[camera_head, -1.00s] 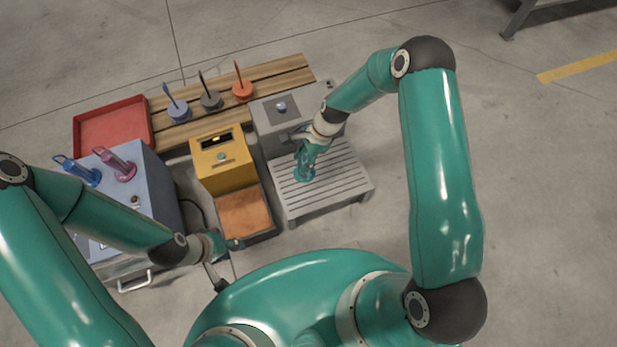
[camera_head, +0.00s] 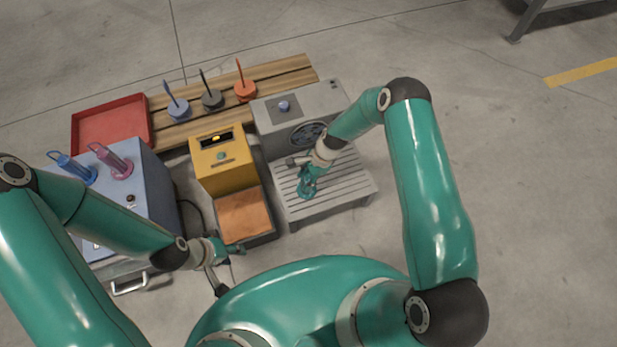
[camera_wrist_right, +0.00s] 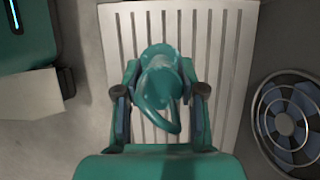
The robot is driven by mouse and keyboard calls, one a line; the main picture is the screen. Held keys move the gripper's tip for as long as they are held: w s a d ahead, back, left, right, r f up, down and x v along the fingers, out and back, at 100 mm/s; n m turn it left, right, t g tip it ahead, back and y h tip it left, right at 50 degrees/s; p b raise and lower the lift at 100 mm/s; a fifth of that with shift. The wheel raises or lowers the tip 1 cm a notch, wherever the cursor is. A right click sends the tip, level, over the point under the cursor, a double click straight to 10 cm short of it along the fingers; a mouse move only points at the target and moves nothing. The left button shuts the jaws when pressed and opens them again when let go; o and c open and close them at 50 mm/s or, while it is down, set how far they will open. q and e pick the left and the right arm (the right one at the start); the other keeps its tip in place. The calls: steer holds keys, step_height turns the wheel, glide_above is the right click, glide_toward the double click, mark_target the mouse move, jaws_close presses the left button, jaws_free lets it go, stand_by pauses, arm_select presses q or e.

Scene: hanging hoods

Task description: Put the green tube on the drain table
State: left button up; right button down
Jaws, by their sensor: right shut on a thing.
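The green tube (camera_wrist_right: 160,85) is between the fingers of my right gripper (camera_wrist_right: 160,95) in the right wrist view, which is shut on it. In the head view my right gripper (camera_head: 309,178) is over the slatted grey drain table (camera_head: 350,190), with the tube partly hidden by the gripper. The drain table also shows behind the tube in the right wrist view (camera_wrist_right: 220,40). I cannot tell whether the tube touches the slats. My left gripper (camera_head: 228,272) is low in front of the blue-grey cabinet, away from the tube; its fingers are too small to read.
A grey box with a fan (camera_head: 308,134) stands right behind the drain table. A yellow box (camera_head: 222,165) and an orange-topped tray (camera_head: 243,215) are to its left. The blue-grey cabinet (camera_head: 150,190) bears a blue tube (camera_head: 75,168) and a pink tube (camera_head: 112,162). A red tray (camera_head: 110,125) lies further back.

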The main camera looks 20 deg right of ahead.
steer(key=c, duration=0.7)
jaws_free()
steer(key=shift+r, duration=0.2)
steer(key=p+v, duration=0.3)
steer(key=v, duration=0.8)
steer(key=s+a+r+n, duration=0.1)
steer(key=s+n, duration=0.4)
steer(key=s, duration=0.1)
steer(key=s+a+r+n, duration=0.1)
steer(key=s+a+n, duration=0.1)
steer(key=s+n, duration=0.3)
steer(key=s+a+r+n, duration=0.1)
steer(key=s+a+n, duration=0.1)
steer(key=s+n, duration=0.3)
steer(key=shift+s+a+r+n+t, duration=0.1)
steer(key=shift+s+r+n+t, duration=0.1)
steer(key=shift+s, duration=0.6)
steer(key=shift+s+a+r+n+t, duration=0.1)
steer(key=shift+s+r, duration=0.1)
steer(key=shift+s, duration=0.6)
